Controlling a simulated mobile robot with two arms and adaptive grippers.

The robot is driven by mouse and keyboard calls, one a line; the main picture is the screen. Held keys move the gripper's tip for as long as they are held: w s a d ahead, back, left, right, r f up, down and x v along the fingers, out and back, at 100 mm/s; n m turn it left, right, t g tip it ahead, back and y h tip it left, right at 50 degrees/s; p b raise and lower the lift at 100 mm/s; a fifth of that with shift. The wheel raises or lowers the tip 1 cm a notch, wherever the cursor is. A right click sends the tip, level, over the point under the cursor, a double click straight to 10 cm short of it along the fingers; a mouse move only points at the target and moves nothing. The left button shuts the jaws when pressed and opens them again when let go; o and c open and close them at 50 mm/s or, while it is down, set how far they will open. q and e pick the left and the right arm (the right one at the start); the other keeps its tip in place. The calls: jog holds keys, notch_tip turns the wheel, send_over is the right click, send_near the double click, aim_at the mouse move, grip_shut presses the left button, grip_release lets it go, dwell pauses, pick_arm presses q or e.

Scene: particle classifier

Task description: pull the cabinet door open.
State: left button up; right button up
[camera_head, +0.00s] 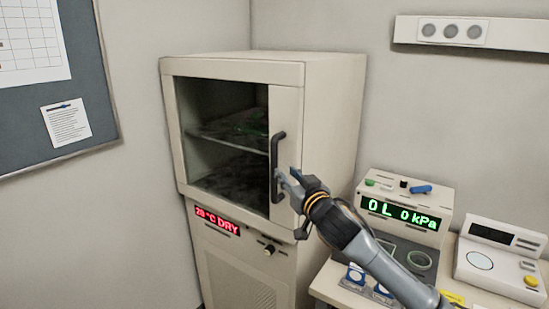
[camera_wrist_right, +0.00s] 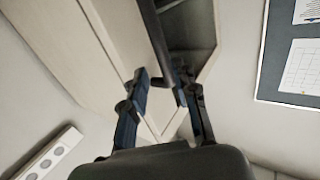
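The cabinet (camera_head: 325,110) is a beige unit with a glazed door (camera_head: 287,110) that looks shut. The dark vertical door handle (camera_head: 275,165) is on the right side of the door. My right gripper (camera_head: 284,179) is at the lower part of the handle. In the right wrist view my right gripper (camera_wrist_right: 162,82) has its two fingers spread apart, with the handle (camera_wrist_right: 156,40) reaching down between them. I see a gap beside the handle, and I cannot tell whether a finger touches it. My left gripper is in neither view.
A table on the right bears a pressure display box (camera_head: 405,209), a scale-like instrument (camera_head: 500,262) and small dishes, close to my right arm. A wall strip (camera_head: 470,32) and a pinboard (camera_head: 85,110) hang on the walls. Space left of the cabinet looks clear.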

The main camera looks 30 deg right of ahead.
aim_at(276, 163)
jog(key=w+p, duration=0.1)
jog(key=w, duration=0.2)
jog(key=w+d+p, duration=0.1)
jog(key=w, duration=0.5)
jog(key=shift+w+d+p, duration=0.1)
jog(key=shift+d+p, duration=0.25)
jog(key=shift+p, duration=0.05)
jog(key=shift+c, duration=0.5)
grip_shut()
